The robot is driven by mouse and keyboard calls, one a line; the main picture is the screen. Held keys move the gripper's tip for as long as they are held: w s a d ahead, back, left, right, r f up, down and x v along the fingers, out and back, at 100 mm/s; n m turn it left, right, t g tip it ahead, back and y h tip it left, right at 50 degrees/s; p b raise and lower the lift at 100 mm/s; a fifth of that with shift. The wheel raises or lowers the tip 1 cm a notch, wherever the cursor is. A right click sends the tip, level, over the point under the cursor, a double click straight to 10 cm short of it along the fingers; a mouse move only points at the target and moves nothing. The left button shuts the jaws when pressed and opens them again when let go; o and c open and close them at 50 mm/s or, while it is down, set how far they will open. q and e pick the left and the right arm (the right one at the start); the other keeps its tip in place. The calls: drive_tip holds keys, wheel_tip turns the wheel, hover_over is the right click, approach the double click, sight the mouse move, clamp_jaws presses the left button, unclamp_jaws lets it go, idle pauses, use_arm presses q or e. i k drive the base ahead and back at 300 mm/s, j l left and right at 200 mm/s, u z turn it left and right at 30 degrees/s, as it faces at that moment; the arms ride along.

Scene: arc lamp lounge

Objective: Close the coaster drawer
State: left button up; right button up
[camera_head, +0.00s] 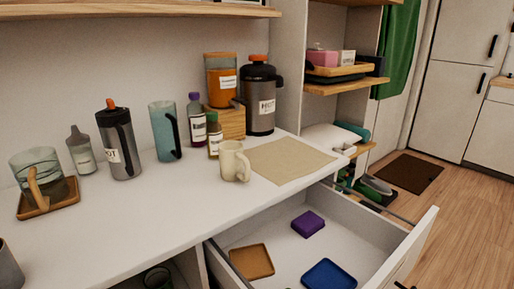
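The coaster drawer (404,256) is pulled out below the white counter, at the lower right of the head view. Its white front panel stands well away from the cabinet, and a dark handle (403,287) shows partly at the bottom edge. Inside lie a tan coaster (251,262), a blue coaster (329,275) and a small purple block (308,224). Neither of my grippers shows in this view.
The counter (150,222) holds a cream mug (233,162), a beige mat (288,160), a glass mug on a wooden tray (62,203), a grey jug (119,145) and several bottles. Open wooden floor (470,210) lies right of the drawer.

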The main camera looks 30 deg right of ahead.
sight(378, 252)
drive_tip(key=z, duration=0.45)
drive_tip(key=l+z, duration=0.15)
drive_tip(key=z, duration=0.7)
drive_tip(key=l+z, duration=0.15)
drive_tip(key=z, duration=0.3)
